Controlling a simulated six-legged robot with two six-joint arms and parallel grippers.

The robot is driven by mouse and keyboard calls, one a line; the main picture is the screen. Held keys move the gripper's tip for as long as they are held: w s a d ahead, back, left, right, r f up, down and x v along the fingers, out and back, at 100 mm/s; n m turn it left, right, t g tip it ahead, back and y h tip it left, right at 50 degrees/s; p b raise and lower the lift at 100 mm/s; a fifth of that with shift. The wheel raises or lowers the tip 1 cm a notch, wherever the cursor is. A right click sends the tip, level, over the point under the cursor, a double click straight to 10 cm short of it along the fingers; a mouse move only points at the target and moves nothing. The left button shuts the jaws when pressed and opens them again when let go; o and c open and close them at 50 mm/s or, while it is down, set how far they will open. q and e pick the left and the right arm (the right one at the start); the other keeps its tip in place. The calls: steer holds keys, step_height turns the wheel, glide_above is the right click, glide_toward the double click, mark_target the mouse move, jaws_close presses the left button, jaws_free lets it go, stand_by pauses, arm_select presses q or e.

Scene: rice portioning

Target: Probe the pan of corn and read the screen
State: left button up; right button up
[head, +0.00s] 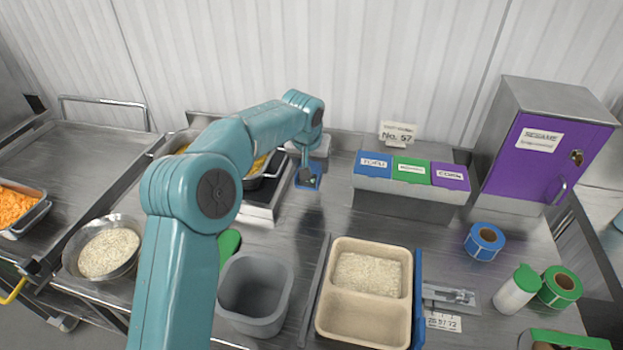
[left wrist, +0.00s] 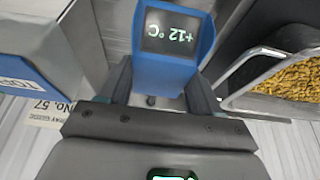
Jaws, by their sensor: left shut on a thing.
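My left gripper (head: 307,172) is shut on a blue thermometer (head: 308,184), right of the pan of corn. In the left wrist view the thermometer (left wrist: 171,67) sits between the fingers (left wrist: 160,92). Its dark screen (left wrist: 171,32) is upside down there and reads +12 °C. The probe tip cannot be made out. The pan of corn (head: 254,182) is partly hidden behind my left arm; yellow corn shows at both sides of the arm. In the left wrist view the pan's metal rim (left wrist: 258,73) and its corn (left wrist: 292,80) are at the right, apart from the thermometer body. My right gripper is out of view.
A grey box with blue, green and purple lids (head: 411,170) stands right of the gripper, beside a purple-doored cabinet (head: 530,160). In front are a grey bin (head: 255,320), a two-part tray (head: 322,322) with rice, and a rice bowl (head: 75,268). Tape rolls (head: 484,241) lie right.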

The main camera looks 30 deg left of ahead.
mark_target(312, 164)
arm_select(q)
step_height(312, 164, up, 8)
steer(key=p, duration=0.5)
steer(key=shift+f+p, duration=0.1)
steer(key=shift+p, duration=0.2)
steer(key=shift+f, duration=0.15)
